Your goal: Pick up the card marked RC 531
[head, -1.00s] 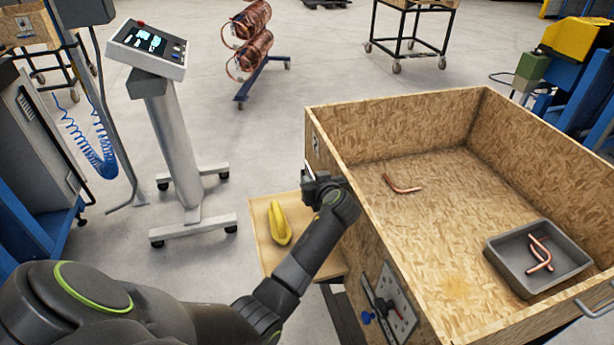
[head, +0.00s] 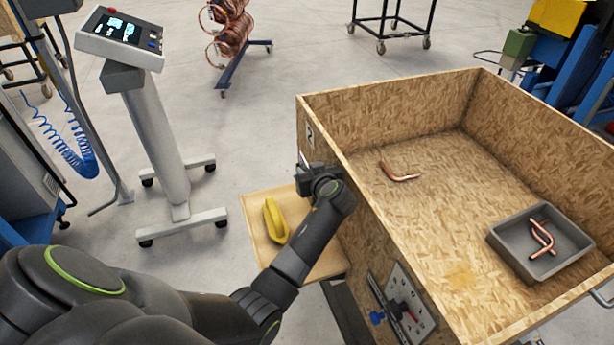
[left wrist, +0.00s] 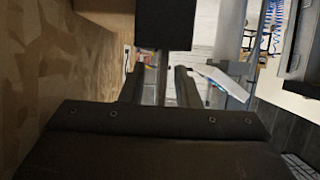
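A small pale card with a dark mark (head: 310,135) is on the outer left wall of the wooden crate, near its far corner. Its lettering is too small to read, so I cannot tell whether it says RC 531. My left gripper (head: 303,163) is beside that wall, just below and nearer than the card. A small pale patch (left wrist: 126,60) on the wall's far edge there may be the card. My right gripper is not in view.
The wooden crate (head: 390,128) holds a bent copper tube (head: 399,176) and a grey tray (head: 508,251) with copper tubes. A yellow object (head: 275,220) lies on a low wooden shelf (head: 255,205) beneath my left arm. A control console (head: 150,125) stands left, with open floor between.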

